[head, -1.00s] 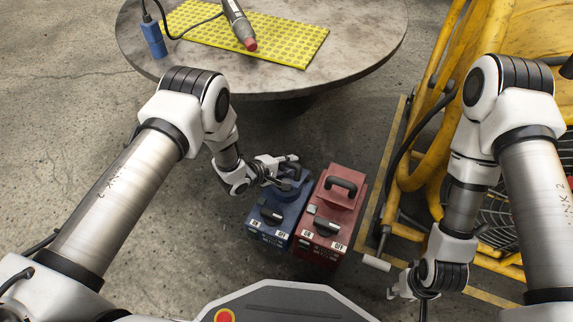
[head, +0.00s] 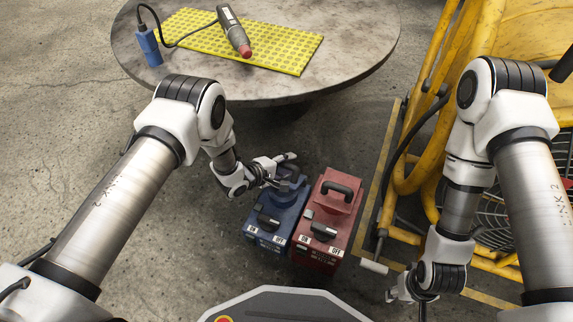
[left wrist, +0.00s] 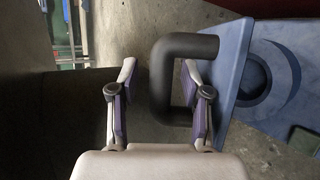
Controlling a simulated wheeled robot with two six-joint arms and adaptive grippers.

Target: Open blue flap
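The right finger reaches into the handle's loop. The handle joins the blue panel (left wrist: 222,100); I cannot tell whether the flap is raised.
The red box (head: 322,212) stands close beside the blue one. A round table (head: 355,65) behind holds a yellow mat (head: 180,25), a grey tool (head: 234,30) and a blue block (head: 149,47). A yellow metal frame (head: 415,150) bounds the right. Floor at left is clear.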

